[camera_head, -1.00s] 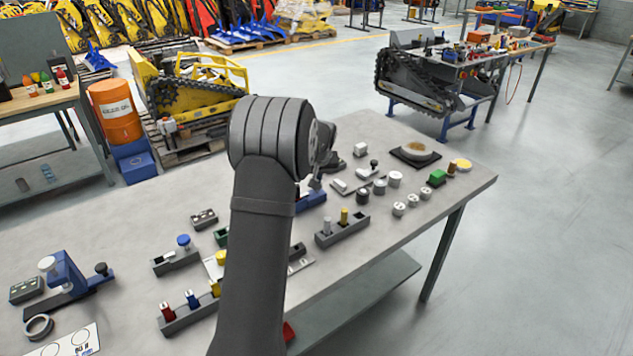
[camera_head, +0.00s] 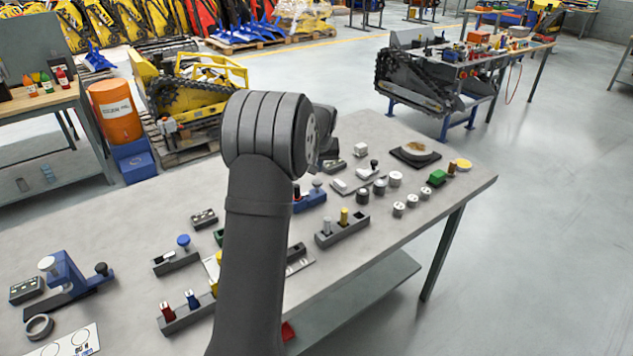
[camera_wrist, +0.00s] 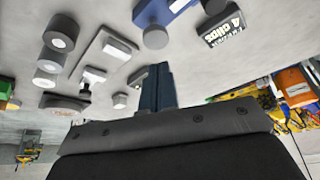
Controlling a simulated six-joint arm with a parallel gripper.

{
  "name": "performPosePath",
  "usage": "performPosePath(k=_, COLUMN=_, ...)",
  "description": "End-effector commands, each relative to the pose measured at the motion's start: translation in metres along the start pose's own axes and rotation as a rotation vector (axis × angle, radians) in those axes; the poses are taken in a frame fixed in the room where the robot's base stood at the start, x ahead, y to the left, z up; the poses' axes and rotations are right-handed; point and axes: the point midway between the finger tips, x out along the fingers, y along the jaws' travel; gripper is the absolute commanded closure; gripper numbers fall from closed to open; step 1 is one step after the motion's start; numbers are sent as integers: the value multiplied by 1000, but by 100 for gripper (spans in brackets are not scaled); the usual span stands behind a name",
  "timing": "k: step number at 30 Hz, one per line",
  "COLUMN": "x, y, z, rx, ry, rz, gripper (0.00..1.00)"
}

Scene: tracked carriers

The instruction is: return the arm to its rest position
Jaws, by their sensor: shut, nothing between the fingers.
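My arm rises through the middle of the head view, its elbow bent above the grey table (camera_head: 130,228). My gripper shows in the wrist view (camera_wrist: 157,88), its fingers together with nothing between them. In the head view the gripper is mostly hidden behind my own arm. In the wrist view the fingers stand apart from the parts on the table, with a white block (camera_wrist: 120,101) to their left and a dark labelled box (camera_wrist: 222,26) to their upper right.
A blue fixture (camera_head: 310,196), a grey holder with pegs (camera_head: 342,230), several white cylinders and a dark plate with a round dish (camera_head: 415,153) stand right of my arm. A blue clamp (camera_head: 66,275) is at left. An orange barrel (camera_head: 115,110) stands behind the table.

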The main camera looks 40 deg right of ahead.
Motion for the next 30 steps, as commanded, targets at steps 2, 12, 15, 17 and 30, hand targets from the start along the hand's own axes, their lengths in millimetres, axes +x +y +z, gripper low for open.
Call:
performPosePath(k=2, x=0, y=0, z=0, rx=0, ry=0, rz=0, gripper=100)
performPosePath(k=12, x=1, y=0, z=1, rx=0, ry=0, rz=0, gripper=100)
performPosePath(k=15, x=6, y=0, z=3, rx=0, ry=-2, rz=-1, gripper=100)
performPosePath(k=17, x=11, y=0, z=5, rx=0, ry=-2, rz=-1, gripper=100)
performPosePath(k=30, x=31, y=0, z=13, rx=-1, ry=0, rz=0, gripper=100)
